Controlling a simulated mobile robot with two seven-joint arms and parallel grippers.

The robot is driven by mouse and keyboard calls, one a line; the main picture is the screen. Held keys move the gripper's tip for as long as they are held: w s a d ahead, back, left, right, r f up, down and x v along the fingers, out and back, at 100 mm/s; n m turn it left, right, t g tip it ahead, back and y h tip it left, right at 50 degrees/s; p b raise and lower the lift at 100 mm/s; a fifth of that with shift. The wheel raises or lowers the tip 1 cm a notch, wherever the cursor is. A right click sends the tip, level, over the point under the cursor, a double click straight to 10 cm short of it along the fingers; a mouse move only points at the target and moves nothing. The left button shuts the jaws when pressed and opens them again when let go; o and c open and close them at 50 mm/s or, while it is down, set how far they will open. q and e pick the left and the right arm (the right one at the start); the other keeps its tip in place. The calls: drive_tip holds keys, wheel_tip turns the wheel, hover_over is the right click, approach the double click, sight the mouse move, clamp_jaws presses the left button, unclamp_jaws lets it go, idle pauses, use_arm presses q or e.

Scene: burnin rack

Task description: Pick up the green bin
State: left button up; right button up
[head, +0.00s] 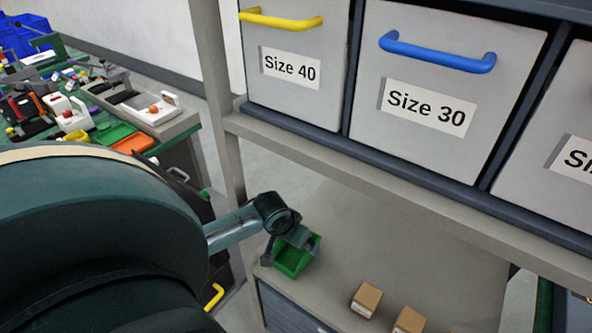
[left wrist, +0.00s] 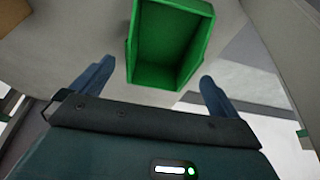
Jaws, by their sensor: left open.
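The green bin (head: 294,262) is a small open-topped box on the grey lower shelf, near the shelf's left post. My left gripper (head: 290,238) is right above and beside it in the head view and covers part of its rim. In the left wrist view the green bin (left wrist: 167,45) lies ahead of the gripper, its open, empty inside visible. The two blue fingers (left wrist: 152,92) of my left gripper stand apart, one to each side of the bin's near end. I see no clear contact between fingers and bin. My right gripper is not in view.
Two small cardboard boxes (head: 367,299) (head: 408,321) sit on the lower shelf (head: 400,250) to the right of the bin. Above are grey drawers labelled Size 40 (head: 291,66) and Size 30 (head: 428,105). A shelf post (head: 219,95) stands left. A cluttered green workbench (head: 180,130) is at far left.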

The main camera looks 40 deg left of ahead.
use_arm(q)
drive_tip(key=x, duration=0.5)
drive_tip(key=shift+s+f, duration=0.3)
drive_tip(key=c, duration=1)
